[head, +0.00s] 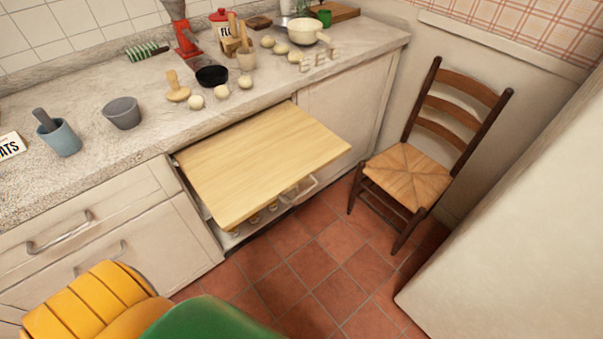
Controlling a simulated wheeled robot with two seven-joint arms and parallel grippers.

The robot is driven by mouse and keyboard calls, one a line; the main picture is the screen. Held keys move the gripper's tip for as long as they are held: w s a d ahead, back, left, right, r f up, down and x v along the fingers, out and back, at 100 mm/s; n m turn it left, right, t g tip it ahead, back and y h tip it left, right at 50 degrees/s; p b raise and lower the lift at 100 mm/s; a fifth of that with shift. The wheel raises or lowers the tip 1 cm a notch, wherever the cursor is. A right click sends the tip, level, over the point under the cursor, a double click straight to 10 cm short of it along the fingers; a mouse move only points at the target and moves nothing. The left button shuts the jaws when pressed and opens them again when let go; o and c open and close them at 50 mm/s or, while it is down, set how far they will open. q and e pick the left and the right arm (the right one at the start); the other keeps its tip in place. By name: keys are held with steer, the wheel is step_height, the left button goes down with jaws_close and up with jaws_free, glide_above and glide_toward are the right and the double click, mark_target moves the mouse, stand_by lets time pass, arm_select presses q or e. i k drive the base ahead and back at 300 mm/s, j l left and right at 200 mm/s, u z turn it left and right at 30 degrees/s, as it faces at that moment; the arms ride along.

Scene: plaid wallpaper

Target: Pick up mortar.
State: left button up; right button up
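No object here is plainly marked as the mortar. A blue cup-shaped vessel (61,139) with a dark grey pestle-like stick (43,119) leaning in it stands upright on the left of the counter. A grey bowl (122,113) sits just right of the blue vessel. Neither of my grippers shows in the head view, so their state is hidden.
The stone counter (60,185) also carries a black bowl (212,76), several pale round items and a red-based grinder (187,38). A wooden board (262,160) juts out below it. A chair (410,170) stands right. Yellow (85,305) and green (210,318) shapes fill the bottom edge.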

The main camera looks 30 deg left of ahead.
mark_target(123, 112)
steer(key=u, duration=2.1)
